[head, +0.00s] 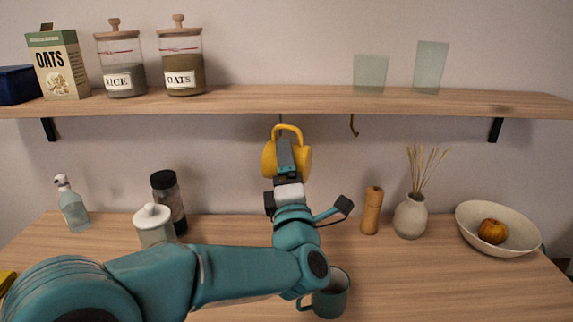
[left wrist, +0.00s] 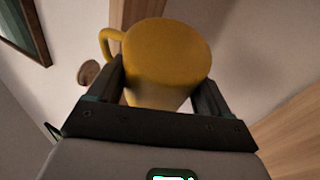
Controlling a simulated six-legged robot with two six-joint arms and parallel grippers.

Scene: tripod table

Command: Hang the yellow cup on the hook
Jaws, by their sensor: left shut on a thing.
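The yellow cup (head: 304,160) is held just below the shelf in the head view, its handle loop at the top. My left gripper (head: 285,150) is shut on the cup, with its fingers in front of the body. In the left wrist view the cup (left wrist: 165,55) sits between both fingers, with its handle out to the left. A dark hook (head: 354,125) hangs empty under the shelf, right of the cup. Another thin hook (head: 281,118) shows right above the handle; I cannot tell whether the handle touches it. My right gripper is not in view.
The wooden shelf (head: 300,100) carries an oats box, two jars and two glasses. On the table (head: 400,275) stand a teal mug (head: 331,296), a pepper mill (head: 372,210), a vase (head: 410,217) and a bowl (head: 520,235). A white lidded jar (head: 154,227) stands behind my left arm.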

